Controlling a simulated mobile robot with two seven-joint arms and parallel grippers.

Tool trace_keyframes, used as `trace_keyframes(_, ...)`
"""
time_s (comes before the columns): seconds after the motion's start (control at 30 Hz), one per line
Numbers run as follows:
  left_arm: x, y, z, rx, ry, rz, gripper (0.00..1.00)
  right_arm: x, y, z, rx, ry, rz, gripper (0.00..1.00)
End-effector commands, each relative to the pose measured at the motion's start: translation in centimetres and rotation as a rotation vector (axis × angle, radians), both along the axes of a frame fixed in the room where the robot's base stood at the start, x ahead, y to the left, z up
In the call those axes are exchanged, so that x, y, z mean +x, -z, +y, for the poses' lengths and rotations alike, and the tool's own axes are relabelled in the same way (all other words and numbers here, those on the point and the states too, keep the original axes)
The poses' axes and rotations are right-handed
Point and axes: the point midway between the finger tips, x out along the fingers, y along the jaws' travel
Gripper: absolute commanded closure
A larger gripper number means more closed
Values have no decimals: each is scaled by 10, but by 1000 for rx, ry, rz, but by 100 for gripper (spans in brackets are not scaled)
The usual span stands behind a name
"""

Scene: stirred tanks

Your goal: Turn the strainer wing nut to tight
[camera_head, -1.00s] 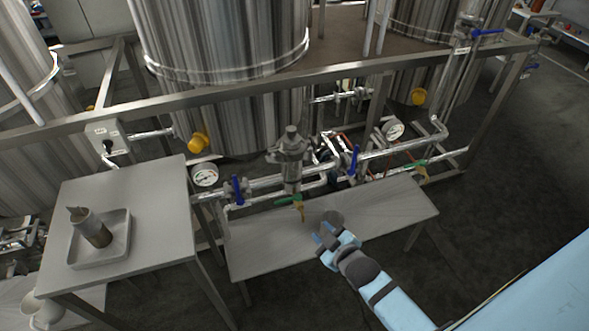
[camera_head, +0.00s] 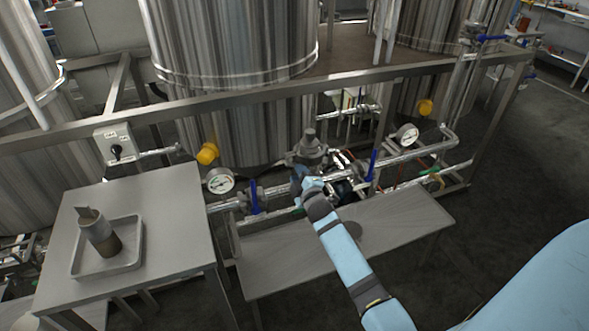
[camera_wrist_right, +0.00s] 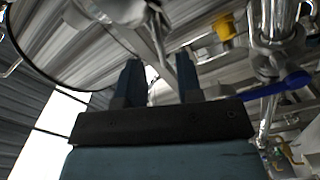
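The strainer (camera_head: 311,150) is a grey metal body with a knob-like top, standing in the pipe run in front of the large tank. I cannot clearly make out its wing nut or how it is turned. My right gripper (camera_head: 299,176) is just in front of the strainer's lower part and hides some of it. In the right wrist view the two dark fingers of this gripper (camera_wrist_right: 159,82) stand apart, with nothing clearly held between them. Shiny metal parts lie beyond the fingertips; whether they touch cannot be told. My left gripper is not in view.
Blue-handled valves (camera_head: 254,196) and (camera_head: 371,166) flank the strainer, with a pressure gauge (camera_head: 219,181) at left. A low bench (camera_head: 400,228) is below. A side table (camera_head: 180,225) holds a tray (camera_head: 137,262) with a bottle (camera_head: 99,234). A frame rail (camera_head: 240,103) crosses above.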

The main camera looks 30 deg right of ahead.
Motion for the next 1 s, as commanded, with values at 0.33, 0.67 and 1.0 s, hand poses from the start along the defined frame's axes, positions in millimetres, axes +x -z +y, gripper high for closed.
trace_keyframes(0.33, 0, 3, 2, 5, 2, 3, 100, 37, 0, -9, 1, 1, 1, 67)
trace_keyframes(0.67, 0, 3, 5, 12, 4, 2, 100, 38, 0, -9, 1, 1, 1, 76)
trace_keyframes(1.0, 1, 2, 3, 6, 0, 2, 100, 38, 0, -9, 4, 0, 0, 100)
